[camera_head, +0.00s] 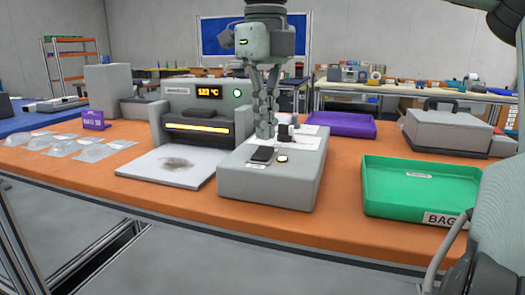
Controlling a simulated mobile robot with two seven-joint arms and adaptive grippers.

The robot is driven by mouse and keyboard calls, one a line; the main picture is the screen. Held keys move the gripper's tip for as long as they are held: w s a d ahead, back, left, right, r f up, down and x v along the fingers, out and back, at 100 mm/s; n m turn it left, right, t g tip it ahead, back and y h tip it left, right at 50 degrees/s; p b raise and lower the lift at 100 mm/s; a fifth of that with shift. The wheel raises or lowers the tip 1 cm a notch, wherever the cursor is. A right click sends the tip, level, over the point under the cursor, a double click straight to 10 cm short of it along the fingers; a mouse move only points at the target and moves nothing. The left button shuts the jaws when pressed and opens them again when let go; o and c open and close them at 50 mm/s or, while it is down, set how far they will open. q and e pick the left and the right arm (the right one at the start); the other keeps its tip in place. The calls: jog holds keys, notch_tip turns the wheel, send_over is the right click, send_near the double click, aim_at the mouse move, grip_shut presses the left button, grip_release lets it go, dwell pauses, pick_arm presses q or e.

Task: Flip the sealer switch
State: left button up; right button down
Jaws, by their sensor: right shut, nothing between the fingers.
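The sealer (180,110) is a grey machine on the orange table. It has a lit display that appears to read 123 °C, a round green light (237,93) and a glowing yellow slot. My right gripper (266,134) points down, shut and empty, just right of the sealer and over the back of a low grey box (270,185). Whether its fingertips touch anything is unclear. A dark flat piece (262,155) and a small pale round piece (282,158) are on the box top. I cannot tell which part is the sealer switch. My left gripper is not in view.
A white plate (165,172) lies before the sealer. Clear bags (95,153) and a purple sign (94,120) are at left. A green tray (415,190), purple tray (340,124) and grey machine (450,130) are at right. Orange tabletop is bare along the front.

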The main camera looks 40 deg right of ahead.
aim_at(265, 149)
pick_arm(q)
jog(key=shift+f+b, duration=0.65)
pick_arm(e)
jog(key=shift+f, duration=1.1)
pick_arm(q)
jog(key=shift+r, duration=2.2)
pick_arm(e)
jog(key=shift+r+p, duration=1.15)
jog(key=shift+r, duration=0.15)
jog(key=shift+r+p, duration=1)
jog(key=shift+r, duration=0.1)
jog(key=shift+r+p, duration=0.95)
jog(key=shift+r, duration=0.2)
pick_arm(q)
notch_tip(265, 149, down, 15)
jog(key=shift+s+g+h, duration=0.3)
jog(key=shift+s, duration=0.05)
